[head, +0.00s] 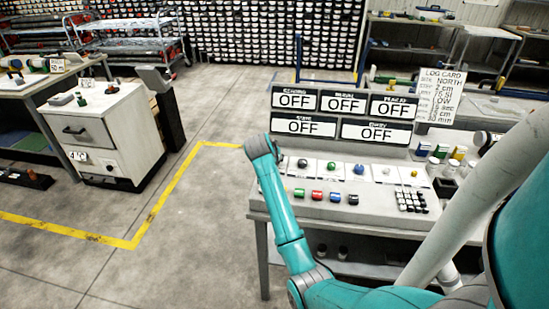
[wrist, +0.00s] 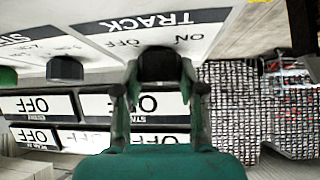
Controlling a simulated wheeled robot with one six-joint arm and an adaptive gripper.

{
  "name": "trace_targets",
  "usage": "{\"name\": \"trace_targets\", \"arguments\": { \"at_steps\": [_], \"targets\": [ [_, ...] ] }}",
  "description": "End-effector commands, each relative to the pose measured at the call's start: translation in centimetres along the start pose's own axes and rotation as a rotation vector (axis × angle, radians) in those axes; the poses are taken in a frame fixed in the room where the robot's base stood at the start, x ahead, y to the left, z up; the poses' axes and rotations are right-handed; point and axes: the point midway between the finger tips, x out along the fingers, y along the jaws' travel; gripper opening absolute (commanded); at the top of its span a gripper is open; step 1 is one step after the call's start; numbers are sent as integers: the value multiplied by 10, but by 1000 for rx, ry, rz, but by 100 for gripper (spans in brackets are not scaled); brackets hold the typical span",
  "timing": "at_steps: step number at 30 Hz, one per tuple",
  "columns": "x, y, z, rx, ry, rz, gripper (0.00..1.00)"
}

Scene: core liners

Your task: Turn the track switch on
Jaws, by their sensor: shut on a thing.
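The track switch is a black knob (wrist: 158,66) in the wrist view, on a white label plate (wrist: 190,42) reading TRACK, ON and OFF, seen upside down. My gripper (wrist: 159,88) has one finger on each side of the knob and is shut on it. The knob's pointer is hidden, so its setting cannot be read there. In the head view my arm's end covers the panel's left end, hiding the knob and the fingers. The display signs (head: 303,125) above the panel all read OFF; their small titles are too blurred to match surely to the switch.
A dark knob (wrist: 65,68) sits beside the track knob; green (head: 331,166) and blue (head: 359,168) knobs follow along the row. Coloured buttons (head: 317,195) line the console's front. A log card (head: 440,97) stands at its right. Floor left of the console is clear to a white cabinet (head: 95,135).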

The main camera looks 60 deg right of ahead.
Motion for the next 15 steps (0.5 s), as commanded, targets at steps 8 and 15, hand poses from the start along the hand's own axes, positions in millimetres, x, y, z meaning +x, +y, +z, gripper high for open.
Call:
{"name": "trace_targets", "arguments": {
  "at_steps": [8, 15],
  "targets": [
    [0, -2, 0, 181, -2, 184, 5],
    [0, -2, 0, 324, -2, 326, 5]
  ]
}}
